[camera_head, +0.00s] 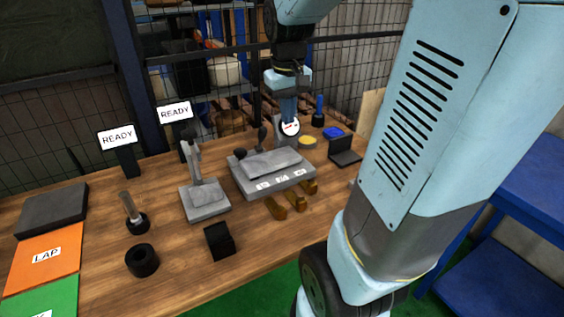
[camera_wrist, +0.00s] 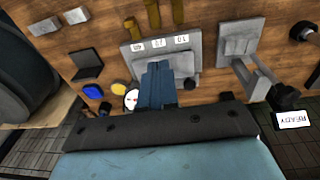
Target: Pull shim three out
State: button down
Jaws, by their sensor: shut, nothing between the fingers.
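A grey block holder (camera_head: 247,184) stands on the bench with three white labels on its front edge; the labels are too small to read surely. Three brass shim tabs stick out from its front: left (camera_head: 275,207), middle (camera_head: 296,199) and right (camera_head: 311,187). I cannot tell by label which is shim three. In the wrist view the tabs show beyond the labels, at left (camera_wrist: 133,29), middle (camera_wrist: 153,13) and right (camera_wrist: 178,11). My gripper (camera_wrist: 158,66) is shut and empty, its blue fingers over the holder's back, apart from the tabs. My gripper also shows in the head view (camera_head: 288,117).
A dial gauge (camera_head: 289,126) stands near my fingers at the holder's back. A grey stand (camera_head: 204,203) is left of the holder, and a black block (camera_head: 219,240) is at front left. A dark bracket (camera_head: 345,150) is at right. Bench in front of the tabs is clear.

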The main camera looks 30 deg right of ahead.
jog(key=w+d+f+g, duration=0.2)
jog(key=w+d+f, duration=0.2)
jog(key=f, duration=0.4)
jog(key=w+d+f+g, duration=0.3)
jog(key=w+d+f, duration=0.2)
jog(key=f, duration=0.3)
jog(key=shift+d, duration=0.4)
jog(key=shift+f, duration=0.1)
send_over(305, 185)
notch_tip(305, 185, down, 9)
jog(key=shift+s+f, duration=0.1)
jog(key=shift+f, duration=0.05)
